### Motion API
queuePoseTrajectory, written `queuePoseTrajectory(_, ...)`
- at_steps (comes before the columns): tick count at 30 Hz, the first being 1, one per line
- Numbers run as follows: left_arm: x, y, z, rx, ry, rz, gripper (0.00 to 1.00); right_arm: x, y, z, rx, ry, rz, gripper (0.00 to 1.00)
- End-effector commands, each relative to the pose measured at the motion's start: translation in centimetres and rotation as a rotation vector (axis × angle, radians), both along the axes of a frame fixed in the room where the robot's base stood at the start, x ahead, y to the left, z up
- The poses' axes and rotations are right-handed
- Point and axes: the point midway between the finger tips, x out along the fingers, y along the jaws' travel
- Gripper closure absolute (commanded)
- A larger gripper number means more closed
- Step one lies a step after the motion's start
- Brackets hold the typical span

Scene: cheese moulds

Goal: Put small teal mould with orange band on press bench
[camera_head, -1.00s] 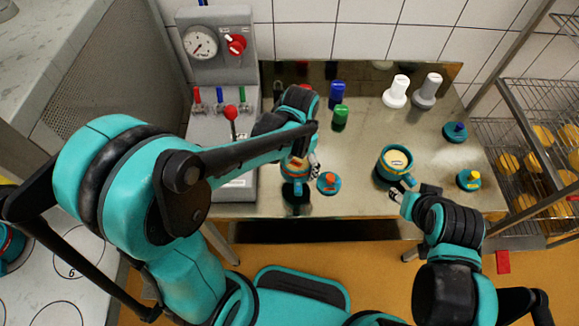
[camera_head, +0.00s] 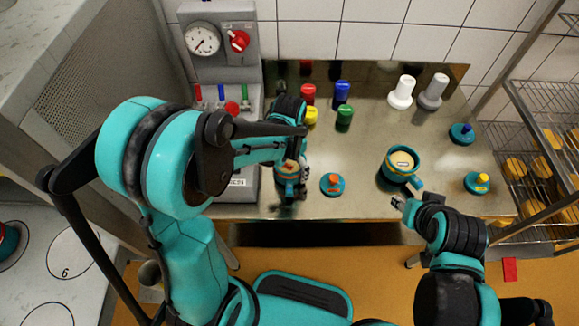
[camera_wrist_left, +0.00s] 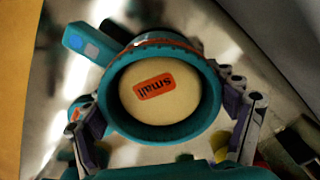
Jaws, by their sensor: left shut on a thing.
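The small teal mould with the orange band (camera_head: 287,170) is over the press bench's (camera_head: 366,202) front left part, partly hidden by my left gripper (camera_head: 291,184). In the left wrist view the mould (camera_wrist_left: 113,96) is seen from above, with pale cheese and an orange "small" label inside and its handle at upper left. My left gripper (camera_wrist_left: 170,125) is shut on it, a finger on each side. I cannot tell whether its base touches the bench. My right gripper (camera_head: 402,203) is beside another teal mould's handle at the bench's front edge; its finger opening is unclear.
The other teal mould (camera_head: 390,173) holds pale cheese. Teal lids with orange (camera_head: 332,184), yellow (camera_head: 477,182) and blue (camera_head: 461,133) knobs lie on the bench. Coloured weights, including a green one (camera_head: 344,116), and white and grey ones stand behind. A gauge unit (camera_head: 222,60) stands left.

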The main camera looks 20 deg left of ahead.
Motion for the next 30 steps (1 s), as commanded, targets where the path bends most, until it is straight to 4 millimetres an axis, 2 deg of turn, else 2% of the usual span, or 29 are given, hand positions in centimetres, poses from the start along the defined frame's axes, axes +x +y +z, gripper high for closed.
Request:
queuePoseTrajectory(1,0.0,0.0,-0.3,0.0,0.0,0.0,0.47,0.0,0.0,-0.3,0.0,0.0,0.0,0.58)
queuePoseTrajectory(2,0.0,0.0,-0.2,0.0,0.0,0.0,0.07,0.0,0.0,-0.2,0.0,0.0,0.0,0.58)
queuePoseTrajectory(3,0.0,0.0,-0.2,0.0,0.0,0.0,0.0,0.0,0.0,-0.2,0.0,0.0,0.0,0.58)
queuePoseTrajectory(13,0.0,0.0,-0.1,0.0,0.0,0.0,0.0,0.0,0.0,-0.1,0.0,0.0,0.0,0.58)
queuePoseTrajectory(17,0.0,0.0,0.7,0.0,0.0,0.0,0.0,0.0,0.0,0.5,0.0,0.0,0.0,0.58)
queuePoseTrajectory(30,0.0,0.0,9.8,0.0,0.0,0.0,0.0,0.0,0.0,3.8,0.0,0.0,0.0,0.58)
